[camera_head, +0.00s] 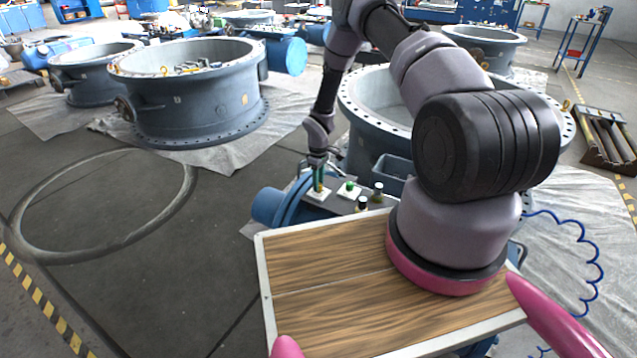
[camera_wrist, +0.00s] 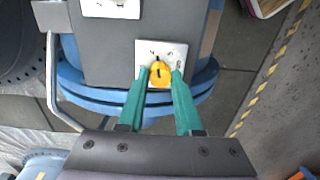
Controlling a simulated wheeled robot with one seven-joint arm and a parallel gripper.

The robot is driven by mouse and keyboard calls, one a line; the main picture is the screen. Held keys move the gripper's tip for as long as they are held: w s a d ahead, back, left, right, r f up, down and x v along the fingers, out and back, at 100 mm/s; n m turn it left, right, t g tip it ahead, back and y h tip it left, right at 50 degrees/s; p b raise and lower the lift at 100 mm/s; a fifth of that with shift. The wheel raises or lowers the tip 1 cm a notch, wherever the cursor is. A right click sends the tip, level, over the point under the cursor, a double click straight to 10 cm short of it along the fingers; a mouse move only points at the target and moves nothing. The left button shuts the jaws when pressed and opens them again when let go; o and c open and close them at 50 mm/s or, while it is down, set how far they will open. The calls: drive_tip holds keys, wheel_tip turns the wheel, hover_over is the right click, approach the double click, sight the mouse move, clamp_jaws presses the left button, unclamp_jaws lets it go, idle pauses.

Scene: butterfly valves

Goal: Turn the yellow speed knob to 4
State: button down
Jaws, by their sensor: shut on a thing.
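The yellow speed knob (camera_wrist: 159,74) sits on a white square plate (camera_wrist: 174,49) with small dark marks around it, on a grey panel. The knob has a dark pointer line on its top. The marks are too small to read. My gripper (camera_wrist: 160,80) has its green fingers on either side of the knob, shut on it. In the head view my gripper (camera_head: 319,181) reaches down to the panel's left plate (camera_head: 317,194), and the knob is mostly hidden by the fingers.
A second white plate with a green knob (camera_head: 350,186) is just right of my gripper. Two dark knobs or posts (camera_head: 377,190) stand further right. A grey bin (camera_head: 393,172) is behind the panel (camera_wrist: 110,45). A blue cylindrical body (camera_wrist: 205,85) lies beneath the panel.

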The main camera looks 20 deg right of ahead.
drive_tip(key=shift+n, duration=1.6)
drive_tip(key=c, duration=0.6)
unclamp_jaws()
wheel_tip(320, 180, up, 11)
drive_tip(key=shift+f, duration=0.1)
